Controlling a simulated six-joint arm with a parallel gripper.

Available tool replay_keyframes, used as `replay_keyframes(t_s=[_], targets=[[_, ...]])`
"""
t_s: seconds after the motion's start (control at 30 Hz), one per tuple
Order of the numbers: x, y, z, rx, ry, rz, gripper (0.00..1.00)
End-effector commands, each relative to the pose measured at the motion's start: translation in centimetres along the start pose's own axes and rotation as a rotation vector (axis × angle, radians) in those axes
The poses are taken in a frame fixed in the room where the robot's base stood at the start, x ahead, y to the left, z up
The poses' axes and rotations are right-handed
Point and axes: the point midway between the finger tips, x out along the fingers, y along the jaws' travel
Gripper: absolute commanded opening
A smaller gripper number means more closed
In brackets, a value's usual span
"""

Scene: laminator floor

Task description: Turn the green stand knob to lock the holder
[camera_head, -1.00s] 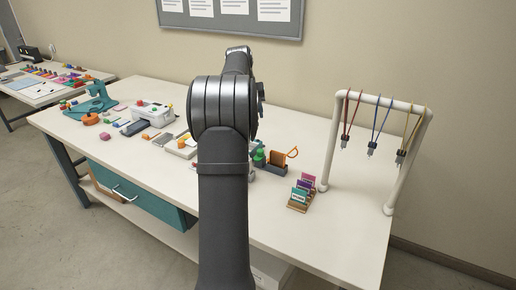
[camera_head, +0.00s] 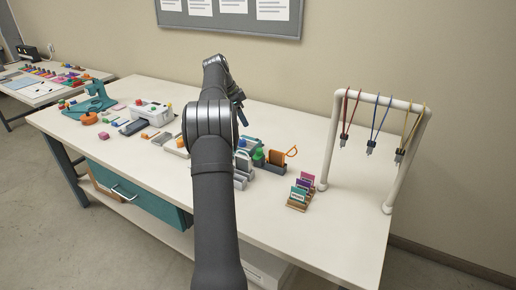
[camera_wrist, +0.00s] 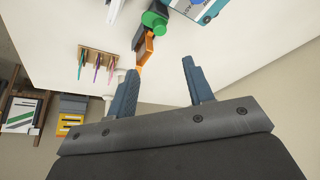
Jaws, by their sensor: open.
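A green knob (camera_head: 258,154) shows on a small stand right of my arm on the bench. A green round part, which looks like this knob, is at the top of the wrist view (camera_wrist: 154,20), with an orange piece (camera_wrist: 143,46) beside it. My gripper (camera_wrist: 160,67) is open and empty, with its two blue-grey fingers spread below the green part in the wrist view and apart from it. In the head view my gripper (camera_head: 239,96) is small and partly hidden by the arm, above the back of the bench. The knob's turned position cannot be told.
An orange card holder (camera_head: 275,157) stands right of the knob. A rack of coloured cards (camera_head: 301,190) is further right, beside a white frame (camera_head: 376,99) with hanging lanyards. A white box (camera_head: 152,113) and small parts lie left. The bench's front right is clear.

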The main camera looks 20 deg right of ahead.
Motion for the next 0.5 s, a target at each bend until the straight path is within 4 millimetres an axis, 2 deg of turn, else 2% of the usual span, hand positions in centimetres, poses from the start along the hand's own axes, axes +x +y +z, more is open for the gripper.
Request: replay_keyframes(t_s=[0.5], targets=[[11.0, 0.1, 0.0, -0.003, -0.002, 0.003, 0.47]])
